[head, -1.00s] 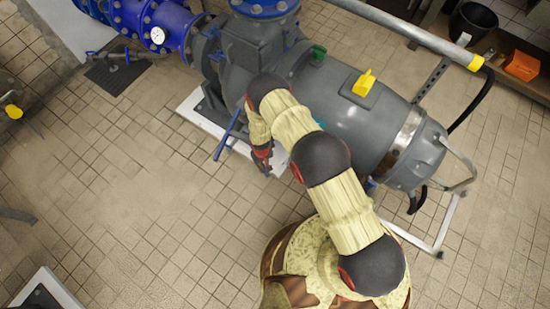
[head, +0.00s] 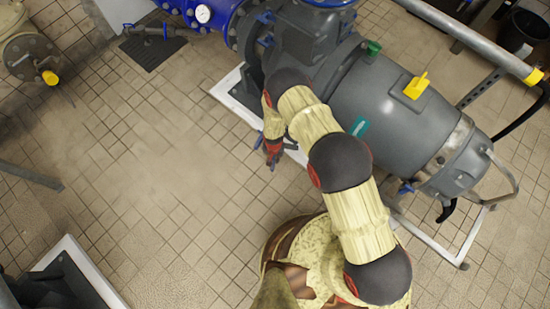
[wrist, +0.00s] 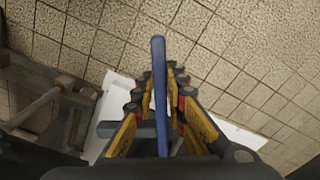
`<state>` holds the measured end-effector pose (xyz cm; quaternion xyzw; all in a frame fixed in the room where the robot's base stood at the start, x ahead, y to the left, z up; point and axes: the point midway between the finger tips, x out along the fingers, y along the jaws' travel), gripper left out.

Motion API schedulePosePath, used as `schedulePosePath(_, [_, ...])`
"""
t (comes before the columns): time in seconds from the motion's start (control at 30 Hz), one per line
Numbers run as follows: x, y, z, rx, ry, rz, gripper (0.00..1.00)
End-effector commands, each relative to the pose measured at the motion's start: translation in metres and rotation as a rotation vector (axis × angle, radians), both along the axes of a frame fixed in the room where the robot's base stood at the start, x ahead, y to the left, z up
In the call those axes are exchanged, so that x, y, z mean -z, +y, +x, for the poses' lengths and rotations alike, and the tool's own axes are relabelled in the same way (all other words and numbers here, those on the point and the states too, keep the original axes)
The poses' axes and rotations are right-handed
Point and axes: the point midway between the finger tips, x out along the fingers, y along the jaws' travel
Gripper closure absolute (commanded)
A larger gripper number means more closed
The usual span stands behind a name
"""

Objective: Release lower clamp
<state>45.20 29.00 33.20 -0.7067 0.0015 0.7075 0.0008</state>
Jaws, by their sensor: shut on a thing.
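A blue bar-like handle (wrist: 159,95) stands lengthwise between the fingers of my gripper (wrist: 158,88) in the wrist view. The fingers, with yellow and black pads, are shut on it. The handle's upper end sticks out past the fingertips, and its lower end is hidden by the gripper. In the head view my gripper (head: 272,152) is low beside the grey pump, over the edge of its white base. A small bit of blue handle (head: 258,141) shows at its left side. The clamp itself cannot be made out behind my arm.
The large grey pump (head: 385,100) with a yellow fitting (head: 416,86) fills the right of the head view. Its white base (head: 228,94) lies under it. A grey pipe rail (head: 470,38) crosses the top right.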

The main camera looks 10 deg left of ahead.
Motion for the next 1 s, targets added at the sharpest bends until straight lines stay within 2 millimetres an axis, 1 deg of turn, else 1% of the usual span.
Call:
schedulePosePath(0.37, [-0.0007, 0.0016, 0.0024, 0.003, -0.004, 0.003, 1.00])
schedulePosePath(0.4, [-0.0007, 0.0016, 0.0025, 0.003, -0.004, 0.003, 0.85])
schedulePosePath(0.7, [-0.0003, 0.0008, 0.0013, 0.002, -0.002, 0.001, 0.68])
schedulePosePath(1.0, [-0.0001, 0.0005, 0.0007, 0.002, -0.001, 0.001, 0.68])
